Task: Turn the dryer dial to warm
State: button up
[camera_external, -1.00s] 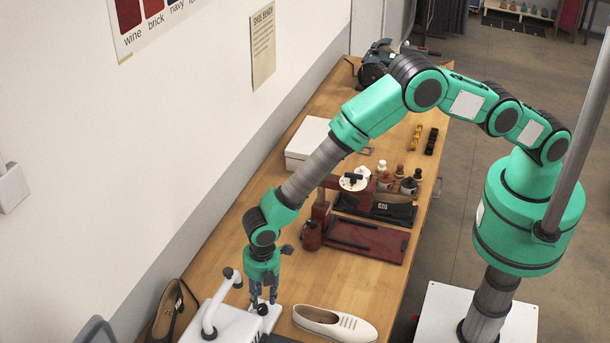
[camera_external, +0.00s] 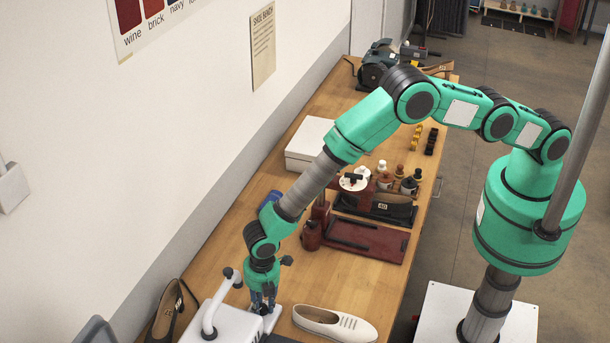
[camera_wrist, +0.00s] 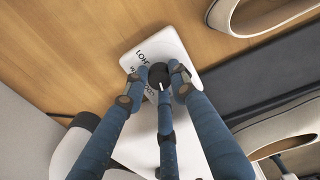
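The dryer (camera_external: 225,326) is a white unit with a bent white pipe at the bottom of the external view. In the wrist view its white panel (camera_wrist: 172,47) carries dark lettering, partly hidden by my fingers. The round black dial (camera_wrist: 158,75) on it has a short white pointer mark. My gripper (camera_wrist: 163,72) has its blue fingers down around the dial, with tips close against its sides. I cannot tell whether they press on it. In the external view my gripper (camera_external: 263,306) points down at the dryer's right end and hides the dial.
A cream shoe (camera_external: 335,323) lies just right of the dryer, and a dark strapped shoe (camera_external: 168,315) stands to its left. Bare bench lies between the cream shoe and the tray.

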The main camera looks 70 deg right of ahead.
jog(key=shift+f+m+b, duration=0.1)
jog(key=shift+m+b, duration=0.2)
jog(key=shift+b, duration=0.15)
grip_shut()
jog(key=shift+f+m+b, duration=0.1)
jog(key=shift+m+b, duration=1.1)
jog(key=m+b, duration=0.3)
jog(key=m, duration=0.2)
jog(key=shift+h+b, duration=0.3)
jog(key=shift+b, duration=0.1)
jog(key=m+b, duration=0.2)
jog(key=m, duration=0.3)
jog(key=shift+m+b, duration=0.3)
jog(key=shift+m, duration=0.1)
jog(key=m+b, duration=0.1)
jog(key=m, duration=0.3)
jog(key=shift+g, duration=0.3)
jog(key=shift+s+m, duration=0.1)
jog(key=shift+m, duration=0.2)
